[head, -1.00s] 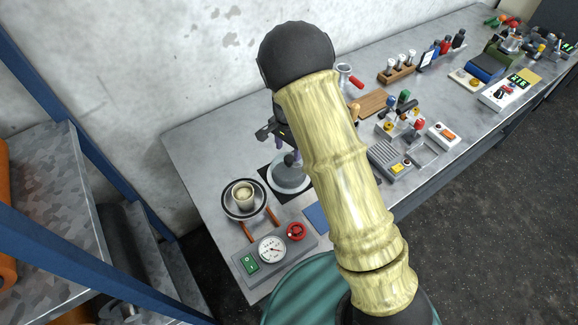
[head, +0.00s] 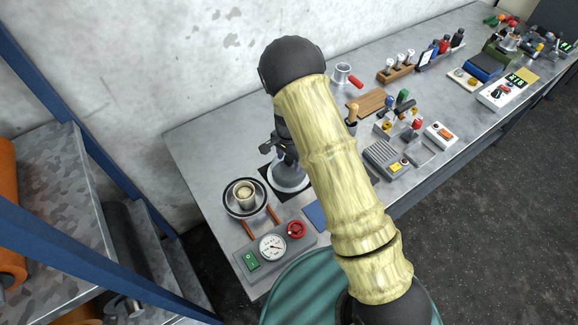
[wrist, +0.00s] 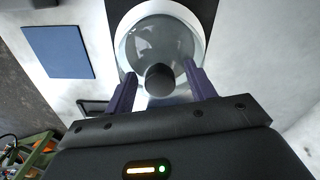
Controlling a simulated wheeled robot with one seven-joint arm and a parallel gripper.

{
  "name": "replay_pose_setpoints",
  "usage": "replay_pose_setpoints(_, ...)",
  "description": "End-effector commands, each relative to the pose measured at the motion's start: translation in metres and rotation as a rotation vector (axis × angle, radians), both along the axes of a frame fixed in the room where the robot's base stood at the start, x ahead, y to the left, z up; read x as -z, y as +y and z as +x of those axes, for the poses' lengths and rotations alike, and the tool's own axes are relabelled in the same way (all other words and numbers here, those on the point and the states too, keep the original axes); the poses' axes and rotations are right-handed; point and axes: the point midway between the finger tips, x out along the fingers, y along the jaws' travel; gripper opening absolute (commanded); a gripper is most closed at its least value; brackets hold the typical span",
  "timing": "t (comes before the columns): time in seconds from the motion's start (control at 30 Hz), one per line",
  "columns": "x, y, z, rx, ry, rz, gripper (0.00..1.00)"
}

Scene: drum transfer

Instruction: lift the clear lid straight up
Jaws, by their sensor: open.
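The clear lid (wrist: 160,42) is a see-through dome with a round black knob (wrist: 159,79) on top. It sits on a pale round base over a black mat, and also shows in the head view (head: 290,180), partly behind my arm. My gripper (wrist: 159,70) is open, with one purple finger on each side of the knob and a gap showing on both sides. In the head view, my gripper (head: 287,158) is just above the lid, its fingers partly hidden by my arm.
A blue pad (wrist: 57,51) lies beside the black mat (head: 269,178). A pan with a cup (head: 245,196) and a gauge box (head: 272,246) stand to the left. A wooden board (head: 372,101) and several devices stand right. The wall is close behind.

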Motion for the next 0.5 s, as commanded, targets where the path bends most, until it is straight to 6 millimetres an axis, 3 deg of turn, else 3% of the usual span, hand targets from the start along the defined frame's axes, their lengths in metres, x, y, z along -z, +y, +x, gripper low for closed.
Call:
replay_pose_setpoints(0.3, -0.0003, -0.0001, -0.0001, 0.0, 0.0, 0.0, 0.55)
replay_pose_setpoints(0.5, -0.0003, -0.0001, -0.0001, 0.0, 0.0, 0.0, 0.18)
